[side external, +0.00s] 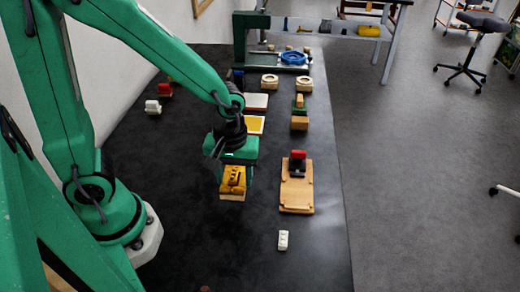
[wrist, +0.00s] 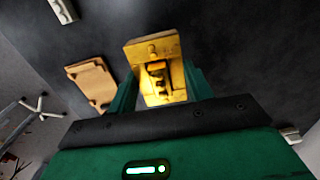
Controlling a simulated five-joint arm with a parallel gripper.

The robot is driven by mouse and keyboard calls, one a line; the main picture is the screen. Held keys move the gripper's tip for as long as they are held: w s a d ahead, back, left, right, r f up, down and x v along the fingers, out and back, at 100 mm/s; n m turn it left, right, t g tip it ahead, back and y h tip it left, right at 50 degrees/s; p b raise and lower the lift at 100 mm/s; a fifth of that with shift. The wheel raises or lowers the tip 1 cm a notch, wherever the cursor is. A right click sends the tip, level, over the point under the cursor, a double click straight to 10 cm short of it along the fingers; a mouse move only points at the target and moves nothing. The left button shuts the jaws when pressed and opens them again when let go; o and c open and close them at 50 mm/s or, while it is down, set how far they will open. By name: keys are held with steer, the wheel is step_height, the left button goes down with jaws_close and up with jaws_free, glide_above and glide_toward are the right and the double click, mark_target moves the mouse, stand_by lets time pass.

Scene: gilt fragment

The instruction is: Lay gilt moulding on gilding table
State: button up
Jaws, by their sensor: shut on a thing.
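My gripper (side external: 235,165) is shut on the gilt moulding (side external: 233,181), a golden carved block on a paler base. The moulding also shows between the two green fingers in the wrist view (wrist: 158,74). I cannot tell how far its underside is from the black surface. A wooden board (side external: 297,202) with small raised corners, which looks like the gilding table, lies to the right of my gripper. It also shows at the left in the wrist view (wrist: 92,84). A red and black piece (side external: 298,162) stands at the board's far end.
A small white block (side external: 283,240) lies nearer than the board. Behind are a yellow-topped tray (side external: 255,125), wooden blocks (side external: 299,122), two pale rings and a blue coil (side external: 293,57). The near black worktop (side external: 215,255) is largely clear.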

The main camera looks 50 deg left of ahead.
steer(key=w+a+f, duration=0.2)
steer(key=a, duration=0.1)
steer(key=shift+w+a+f, duration=0.2)
steer(key=shift+w+f, duration=0.1)
steer(key=shift+w, duration=0.1)
steer(key=shift+f, duration=0.1)
steer(key=shift+f, duration=1.95)
steer(key=shift+f, duration=0.15)
steer(key=o, duration=1)
steer(key=shift+r, duration=0.2)
steer(key=shift+r, duration=6)
